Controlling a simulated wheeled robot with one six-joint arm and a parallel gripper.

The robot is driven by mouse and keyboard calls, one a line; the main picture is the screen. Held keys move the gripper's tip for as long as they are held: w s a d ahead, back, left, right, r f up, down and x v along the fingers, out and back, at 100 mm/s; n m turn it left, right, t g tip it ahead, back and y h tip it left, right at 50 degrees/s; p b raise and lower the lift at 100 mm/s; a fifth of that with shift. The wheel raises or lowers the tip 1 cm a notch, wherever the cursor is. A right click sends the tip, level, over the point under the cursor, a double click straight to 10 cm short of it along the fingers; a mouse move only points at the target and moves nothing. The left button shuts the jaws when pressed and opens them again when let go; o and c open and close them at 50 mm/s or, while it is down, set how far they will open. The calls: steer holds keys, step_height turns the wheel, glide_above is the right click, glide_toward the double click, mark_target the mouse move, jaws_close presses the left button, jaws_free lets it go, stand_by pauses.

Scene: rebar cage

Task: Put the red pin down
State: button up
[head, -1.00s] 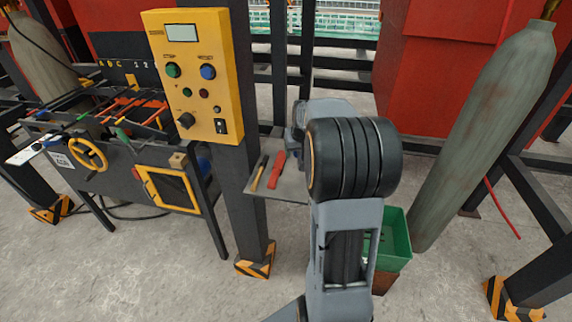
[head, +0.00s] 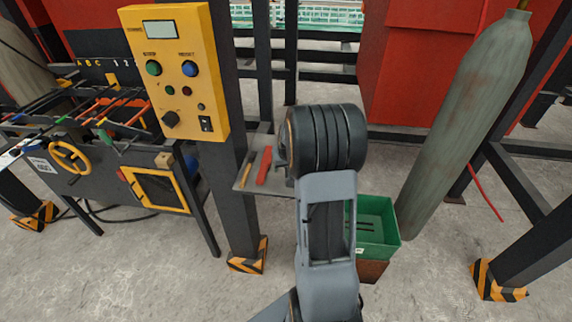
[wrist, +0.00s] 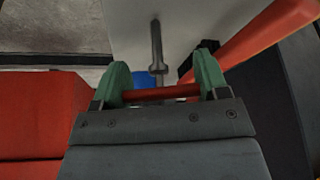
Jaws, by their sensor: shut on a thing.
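In the wrist view the red pin (wrist: 165,93) lies crosswise between the green fingertips of my gripper (wrist: 163,82). My gripper is shut on it. Behind the pin there is a pale flat surface (wrist: 190,25); how far away it is, I cannot tell. In the head view my own arm hides the gripper and the pin. A small grey shelf (head: 280,187) shows just left of the arm, with a red tool (head: 264,166) and a yellow-handled tool (head: 249,170) lying on it.
The wrist view shows a grey rod (wrist: 157,45), an orange-red bar (wrist: 268,32) and a red block (wrist: 40,110). In the head view a green bin (head: 377,225), a grey cylinder (head: 465,125) and a yellow control box (head: 180,75) stand around the arm.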

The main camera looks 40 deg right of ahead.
steer(key=shift+f, duration=0.2)
steer(key=o, duration=1)
steer(key=shift+r, duration=0.1)
steer(key=shift+c, duration=0.2)
steer(key=shift+r, duration=0.25)
steer(key=v, duration=1.1)
steer(key=s+a+n+y, duration=0.1)
steer(key=s+a+n, duration=0.1)
steer(key=s+a, duration=0.5)
steer(key=s+a+n, duration=0.2)
steer(key=s+a, duration=0.6)
steer(key=a, duration=0.6)
steer(key=shift+a+f+g+y+b, duration=0.25)
steer(key=shift+a+g+y+b, duration=0.05)
steer(key=shift+y+b, duration=0.1)
